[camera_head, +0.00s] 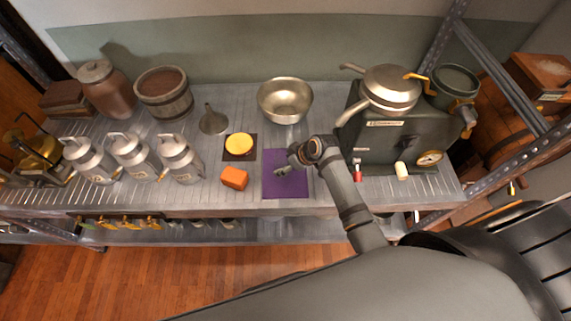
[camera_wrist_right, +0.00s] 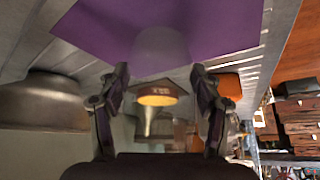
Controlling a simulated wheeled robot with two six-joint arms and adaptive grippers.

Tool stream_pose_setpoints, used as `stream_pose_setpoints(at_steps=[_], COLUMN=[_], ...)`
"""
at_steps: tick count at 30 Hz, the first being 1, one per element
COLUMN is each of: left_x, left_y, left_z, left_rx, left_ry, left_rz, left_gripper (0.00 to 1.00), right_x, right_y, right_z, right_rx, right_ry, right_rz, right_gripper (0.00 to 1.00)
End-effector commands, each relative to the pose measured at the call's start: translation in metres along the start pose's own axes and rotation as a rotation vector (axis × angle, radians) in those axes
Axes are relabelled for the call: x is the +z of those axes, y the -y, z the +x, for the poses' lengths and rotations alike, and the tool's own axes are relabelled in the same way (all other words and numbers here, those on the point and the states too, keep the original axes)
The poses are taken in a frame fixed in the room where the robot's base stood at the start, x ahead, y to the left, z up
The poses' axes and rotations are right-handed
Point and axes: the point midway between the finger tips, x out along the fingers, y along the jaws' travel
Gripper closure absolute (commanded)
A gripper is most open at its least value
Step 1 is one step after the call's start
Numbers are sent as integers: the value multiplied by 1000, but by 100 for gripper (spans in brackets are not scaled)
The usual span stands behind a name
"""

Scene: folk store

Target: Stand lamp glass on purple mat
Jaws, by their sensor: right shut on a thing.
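The purple mat (camera_head: 285,193) lies flat on the grey shelf near its front edge; it also fills the top of the right wrist view (camera_wrist_right: 100,25). My right gripper (camera_head: 283,171) is over the mat, coming from the right. In the right wrist view its fingers (camera_wrist_right: 160,72) are spread around a faint, see-through shape, which I take to be the lamp glass (camera_wrist_right: 160,44). The glass shows against the mat; whether it touches the mat I cannot tell. In the head view the glass cannot be made out clearly. My left gripper is not in view.
An orange block (camera_head: 234,178) and a yellow disc (camera_head: 239,144) on a dark mat are left of the purple mat. A metal bowl (camera_head: 286,100) and a funnel (camera_head: 212,120) stand behind. A dark machine (camera_head: 383,140) is at right, several milk cans (camera_head: 181,158) at left.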

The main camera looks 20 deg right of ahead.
Motion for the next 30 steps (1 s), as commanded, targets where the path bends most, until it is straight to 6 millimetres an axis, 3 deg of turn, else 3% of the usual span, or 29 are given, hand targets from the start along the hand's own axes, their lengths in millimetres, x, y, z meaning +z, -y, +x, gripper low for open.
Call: stream_pose_setpoints(at_steps=[13,14,18,30], left_x=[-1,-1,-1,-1], left_y=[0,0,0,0], left_z=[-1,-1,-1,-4], left_rx=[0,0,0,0], left_ry=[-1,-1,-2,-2], left_rz=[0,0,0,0], left_gripper=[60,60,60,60], right_x=[7,7,7,4], right_y=[0,0,0,0], right_z=[12,12,11,7], right_rx=[2,1,1,2], right_ry=[-3,-3,-3,-4], right_rz=[0,0,0,-1], right_gripper=[70,34,15,12])
